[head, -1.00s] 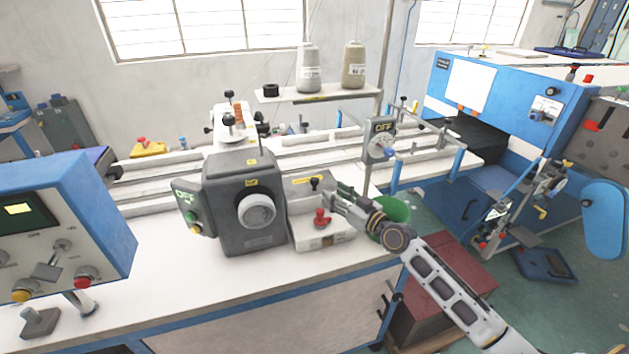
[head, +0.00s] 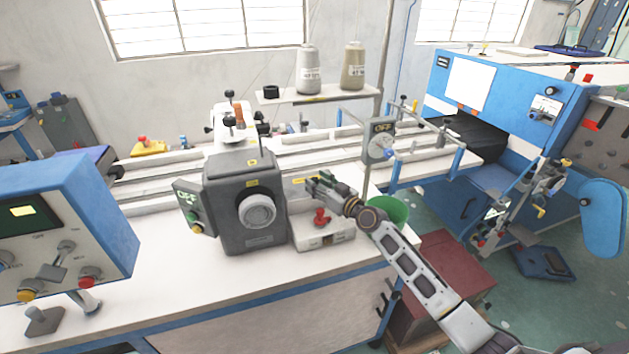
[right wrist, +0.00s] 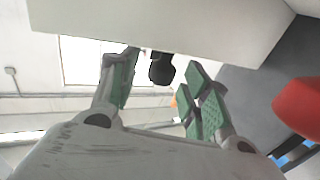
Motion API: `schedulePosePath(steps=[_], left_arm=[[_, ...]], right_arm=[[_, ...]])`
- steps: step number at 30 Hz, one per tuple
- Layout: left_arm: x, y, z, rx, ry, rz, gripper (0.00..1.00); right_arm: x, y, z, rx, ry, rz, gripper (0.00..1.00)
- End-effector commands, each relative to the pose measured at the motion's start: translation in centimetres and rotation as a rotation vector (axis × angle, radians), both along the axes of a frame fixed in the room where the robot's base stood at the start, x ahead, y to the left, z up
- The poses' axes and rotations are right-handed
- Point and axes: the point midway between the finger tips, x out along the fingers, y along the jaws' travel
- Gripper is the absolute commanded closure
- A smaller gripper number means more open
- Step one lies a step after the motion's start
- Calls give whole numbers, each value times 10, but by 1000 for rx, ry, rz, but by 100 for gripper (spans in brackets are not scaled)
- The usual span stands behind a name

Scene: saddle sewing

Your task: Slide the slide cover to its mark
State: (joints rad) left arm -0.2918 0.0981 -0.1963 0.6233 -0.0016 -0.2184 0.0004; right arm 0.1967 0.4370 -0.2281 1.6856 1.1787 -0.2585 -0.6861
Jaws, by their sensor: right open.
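A white block (head: 305,233) with a red knob (head: 320,217) stands on the table, just right of the grey machine head. I cannot clearly tell the slide cover's outline; the grey top (head: 296,196) of the block is partly hidden behind my right gripper (head: 312,184). The gripper is open above the block's top. In the right wrist view its green-padded fingers (right wrist: 163,84) stand apart on either side of the black knob, not visibly closed on it. My left gripper is not in view.
The grey machine head (head: 240,170) with its handwheel (head: 257,211) stands close left of the block. A green bin (head: 395,211) stands beyond the table edge. The white tabletop (head: 180,290) in front is clear.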

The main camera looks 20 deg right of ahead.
Motion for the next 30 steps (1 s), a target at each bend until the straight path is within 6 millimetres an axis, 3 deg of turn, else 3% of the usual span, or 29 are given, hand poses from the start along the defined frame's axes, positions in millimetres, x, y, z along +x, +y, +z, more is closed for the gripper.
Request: schedulePosePath(steps=[9,20,30], left_arm=[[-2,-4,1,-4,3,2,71],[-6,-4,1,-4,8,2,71],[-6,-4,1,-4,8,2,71]], right_arm=[[16,8,0,0,0,1,53],[18,9,0,-1,0,1,53],[18,9,0,-1,0,1,94]])
